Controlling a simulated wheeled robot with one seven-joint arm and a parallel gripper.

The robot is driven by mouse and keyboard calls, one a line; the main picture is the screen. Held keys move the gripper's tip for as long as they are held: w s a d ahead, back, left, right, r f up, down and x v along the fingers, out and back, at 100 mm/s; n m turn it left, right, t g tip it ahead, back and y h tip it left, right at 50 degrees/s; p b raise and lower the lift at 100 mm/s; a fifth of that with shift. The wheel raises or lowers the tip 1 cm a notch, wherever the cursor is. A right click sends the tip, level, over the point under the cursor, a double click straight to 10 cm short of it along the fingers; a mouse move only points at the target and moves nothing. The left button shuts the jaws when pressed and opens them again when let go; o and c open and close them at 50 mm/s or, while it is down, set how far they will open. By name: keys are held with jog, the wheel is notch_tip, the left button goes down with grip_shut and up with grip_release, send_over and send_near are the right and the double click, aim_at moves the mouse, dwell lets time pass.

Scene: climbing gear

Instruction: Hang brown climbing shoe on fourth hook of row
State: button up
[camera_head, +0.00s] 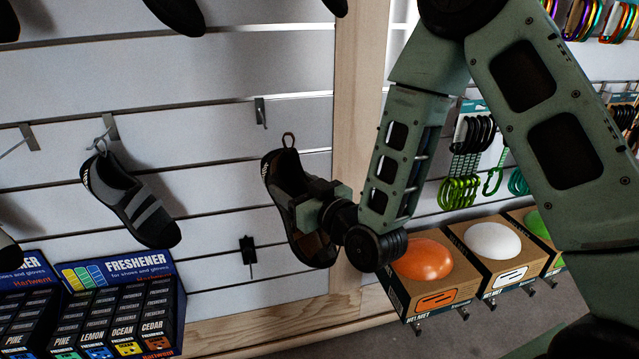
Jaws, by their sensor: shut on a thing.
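The brown climbing shoe (285,170) hangs heel up and toe down, in front of the slatted wall. A pull loop stands up from its heel. My gripper (318,205) is shut on the shoe's right side and hides part of its middle. A bare metal hook (261,112) sits on the wall just up and left of the loop. The loop looks apart from this hook; the depth between them is hard to tell. A grey-and-black shoe (145,205) hangs by its loop from the hook (108,128) further left. Another hook (28,137) is at the far left.
A small black fitting (248,250) is on the wall, below left of the held shoe. Freshener boxes (115,310) stand at lower left. Helmet boxes (435,285) are at lower right, close to my gripper. A wooden post (358,90) stands behind my arm. Carabiners (460,190) hang right.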

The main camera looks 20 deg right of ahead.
jog(key=s+a+r+n+y, duration=0.1)
jog(key=s+a+r+y, duration=0.1)
jog(key=s+a, duration=0.15)
jog(key=shift+g, duration=0.4)
jog(key=shift+w+d+f+p, duration=0.15)
jog(key=shift+w+p, duration=0.3)
jog(key=shift+w, duration=1.7)
jog(key=shift+w+d+f+p, duration=0.2)
jog(key=shift+w+p, duration=0.3)
jog(key=shift+w, duration=1.6)
jog(key=shift+w+d+f+p, duration=0.15)
jog(key=shift+w+p, duration=0.3)
jog(key=shift+w, duration=1.7)
jog(key=shift+w+f+b, duration=0.6)
jog(key=shift+f+b, duration=0.05)
jog(key=shift+b, duration=0.25)
jog(key=o, duration=1.2)
jog(key=shift+d, duration=0.1)
